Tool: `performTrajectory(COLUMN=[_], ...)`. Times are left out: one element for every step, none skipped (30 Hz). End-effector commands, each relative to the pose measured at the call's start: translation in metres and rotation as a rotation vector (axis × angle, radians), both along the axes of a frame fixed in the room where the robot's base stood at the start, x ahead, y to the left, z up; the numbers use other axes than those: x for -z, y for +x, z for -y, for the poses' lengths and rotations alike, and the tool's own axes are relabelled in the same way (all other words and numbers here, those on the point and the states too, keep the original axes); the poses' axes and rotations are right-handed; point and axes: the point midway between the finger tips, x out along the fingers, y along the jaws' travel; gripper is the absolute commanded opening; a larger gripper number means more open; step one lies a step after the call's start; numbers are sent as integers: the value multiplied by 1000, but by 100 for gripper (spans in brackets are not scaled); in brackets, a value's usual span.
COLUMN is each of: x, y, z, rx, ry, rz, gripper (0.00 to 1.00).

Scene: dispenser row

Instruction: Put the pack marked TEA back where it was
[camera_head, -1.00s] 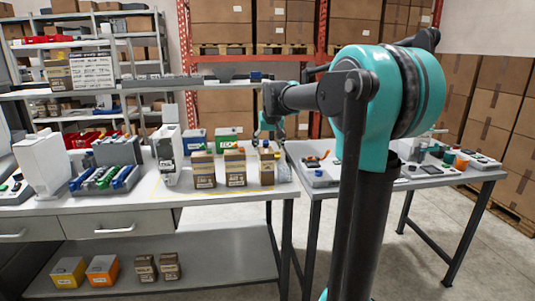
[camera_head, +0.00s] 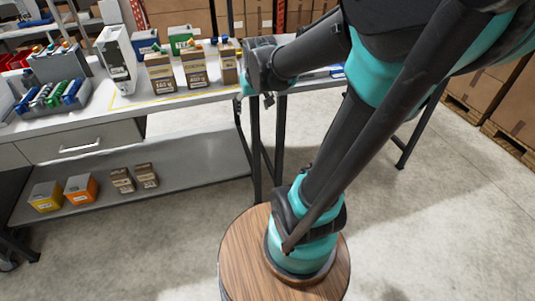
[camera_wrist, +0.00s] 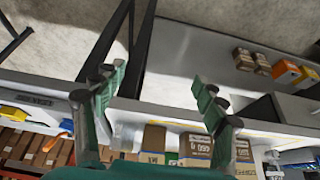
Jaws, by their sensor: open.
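Three brown packs stand upright near the table's right end: a left pack (camera_head: 160,74), a middle pack (camera_head: 195,69) and a right pack (camera_head: 228,64). Their labels are too small to read, so I cannot tell which says TEA. Two smaller brown packs (camera_head: 122,180) (camera_head: 147,176) stand on the lower shelf. My gripper (camera_head: 256,92) is at the table's right end, beside the right pack, partly hidden by its own wrist. In the wrist view my gripper (camera_wrist: 155,98) is open with nothing between its fingers; the table packs (camera_wrist: 197,148) show beyond it, apart from the fingers.
The table (camera_head: 130,105) has a yellow line around the pack area. Blue box (camera_head: 146,40) and green box (camera_head: 181,36) stand behind the packs. Yellow box (camera_head: 45,196) and orange box (camera_head: 81,189) sit on the lower shelf (camera_head: 200,160). Floor before it is clear.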

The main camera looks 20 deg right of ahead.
Motion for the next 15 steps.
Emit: performTrajectory(x=[26, 40, 56, 67, 76, 86, 92, 97, 103, 105, 107, 108, 109, 109, 109], y=[-32, -49, -70, -84, -96, -110, -119, -126, -134, -138, -140, -142, -143, -143, -143], z=[3, 4, 6, 6, 7, 8, 8, 8, 8, 8, 8, 8, 8, 8, 8], rx=[1, 1, 1, 1, 1, 0, 0, 0, 0, 0, -2, -2, -2, -2, -2], ry=[0, 0, 1, 1, 1, 2, 2, 3, 3, 3, 4, 4, 4, 4, 4], rz=[-11, -17, -26, -32, -36, -42, -45, -48, -51, -53, -54, -55, -55, -55, -55], gripper=[71, 71, 71, 71, 71, 71, 71, 71, 71, 71, 71, 71, 71, 71, 71])
